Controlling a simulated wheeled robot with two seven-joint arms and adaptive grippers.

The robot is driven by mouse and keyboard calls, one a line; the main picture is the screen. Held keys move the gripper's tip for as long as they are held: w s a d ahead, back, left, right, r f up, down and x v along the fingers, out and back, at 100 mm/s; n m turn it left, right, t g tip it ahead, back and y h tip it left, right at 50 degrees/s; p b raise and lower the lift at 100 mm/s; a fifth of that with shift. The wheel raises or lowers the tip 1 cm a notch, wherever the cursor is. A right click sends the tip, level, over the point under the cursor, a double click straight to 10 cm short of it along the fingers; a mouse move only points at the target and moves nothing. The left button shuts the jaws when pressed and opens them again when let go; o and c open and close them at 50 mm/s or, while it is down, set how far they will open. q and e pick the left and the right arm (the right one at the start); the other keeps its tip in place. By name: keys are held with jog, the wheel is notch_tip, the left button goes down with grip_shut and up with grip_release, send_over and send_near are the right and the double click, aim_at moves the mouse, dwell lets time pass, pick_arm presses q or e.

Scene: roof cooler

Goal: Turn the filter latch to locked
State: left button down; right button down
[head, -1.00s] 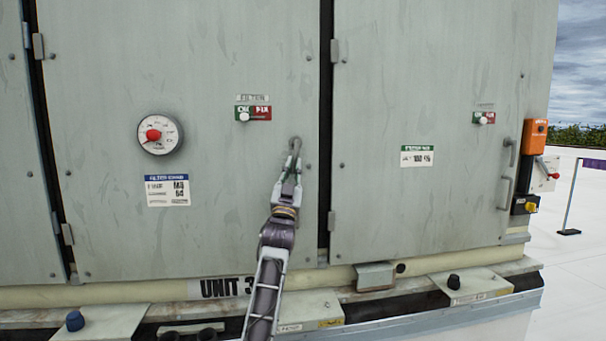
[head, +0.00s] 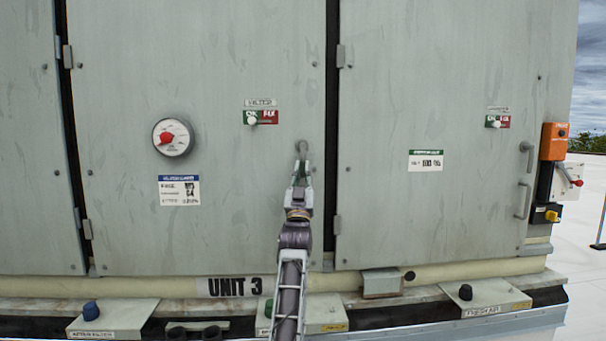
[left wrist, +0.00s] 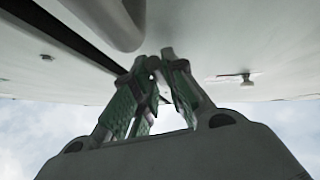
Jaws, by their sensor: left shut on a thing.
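The filter latch (head: 302,146) is a small grey handle on the middle door, below and right of the filter indicator (head: 252,119). My left gripper (head: 301,172) comes up from below and is shut on the latch's lower part, hiding much of it. In the left wrist view its green-padded fingers (left wrist: 155,85) are close together near the door; the part between them is hard to make out. The indicator's white knob sits at the green side of its green and red plate. My right gripper is in neither view.
A round gauge (head: 172,137) with a red centre is on the same door. A dark seam separates it from the right door (head: 440,220). A ledge with boxes and dark knobs (head: 91,311) runs below. An orange switch box (head: 554,141) is at the right corner.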

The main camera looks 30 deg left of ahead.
pick_arm(q)
jog(key=c, duration=1.5)
grip_release()
jog(key=shift+d, duration=0.1)
jog(key=shift+o, duration=0.2)
jog(key=shift+f, duration=0.1)
jog(key=v, duration=0.7)
jog(key=shift+s+f, duration=0.2)
